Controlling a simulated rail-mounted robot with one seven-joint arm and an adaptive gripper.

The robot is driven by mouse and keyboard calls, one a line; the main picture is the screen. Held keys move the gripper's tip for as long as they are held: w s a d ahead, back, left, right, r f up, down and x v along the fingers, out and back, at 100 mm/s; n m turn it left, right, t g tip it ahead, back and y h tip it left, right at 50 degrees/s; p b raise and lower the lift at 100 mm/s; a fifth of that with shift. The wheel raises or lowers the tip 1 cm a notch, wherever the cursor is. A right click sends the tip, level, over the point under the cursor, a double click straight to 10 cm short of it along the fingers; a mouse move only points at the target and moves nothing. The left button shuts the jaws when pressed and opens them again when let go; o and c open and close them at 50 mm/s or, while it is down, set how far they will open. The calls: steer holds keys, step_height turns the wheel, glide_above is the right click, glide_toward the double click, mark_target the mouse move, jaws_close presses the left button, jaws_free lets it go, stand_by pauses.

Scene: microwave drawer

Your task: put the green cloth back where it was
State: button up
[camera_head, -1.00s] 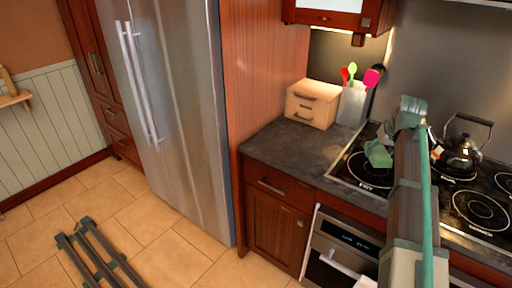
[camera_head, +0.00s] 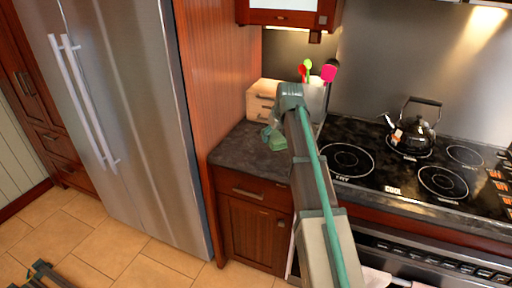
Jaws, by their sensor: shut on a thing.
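The green cloth (camera_head: 275,139) shows as a small crumpled green shape above the dark countertop, just left of my arm. My gripper (camera_head: 272,128) is shut on the cloth, in front of the wooden box and left of the stove. The fingers are small and partly hidden by my arm and the cloth. I cannot tell whether the cloth touches the counter.
A pale wooden box with drawers (camera_head: 264,98) and a utensil holder (camera_head: 314,97) stand at the counter's back. The dark countertop (camera_head: 238,150) has free room at left. A kettle (camera_head: 413,132) stands on the stove (camera_head: 385,170). A steel fridge (camera_head: 125,110) stands left.

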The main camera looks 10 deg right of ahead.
mark_target(264, 129)
steer(key=w+f, duration=0.1)
steer(key=w, duration=0.1)
steer(key=w+a+f+p, duration=0.1)
steer(key=w, duration=0.1)
steer(key=w+a, duration=0.1)
steer(key=shift+w+a+f+p, duration=0.25)
steer(key=shift+w+f+p, duration=0.1)
steer(key=shift+w+f, duration=0.05)
steer(key=f, duration=0.1)
steer(key=w+f, duration=0.1)
steer(key=w+a+f+p, duration=0.1)
steer(key=shift+w+f, duration=0.25)
steer(key=shift+f, duration=0.15)
steer(key=shift+w+a+f, duration=0.2)
steer(key=shift+w+f, duration=0.2)
steer(key=shift+f, duration=0.15)
steer(key=shift+w+a+f+p, duration=0.15)
steer(key=shift+f+p, duration=0.5)
steer(key=shift+f, duration=1.2)
steer(key=shift+f, duration=0.15)
steer(key=o, duration=1.3)
steer(key=shift+o, duration=0.2)
steer(key=b+v, duration=0.2)
steer(key=v, duration=1)
steer(key=shift+b, duration=0.4)
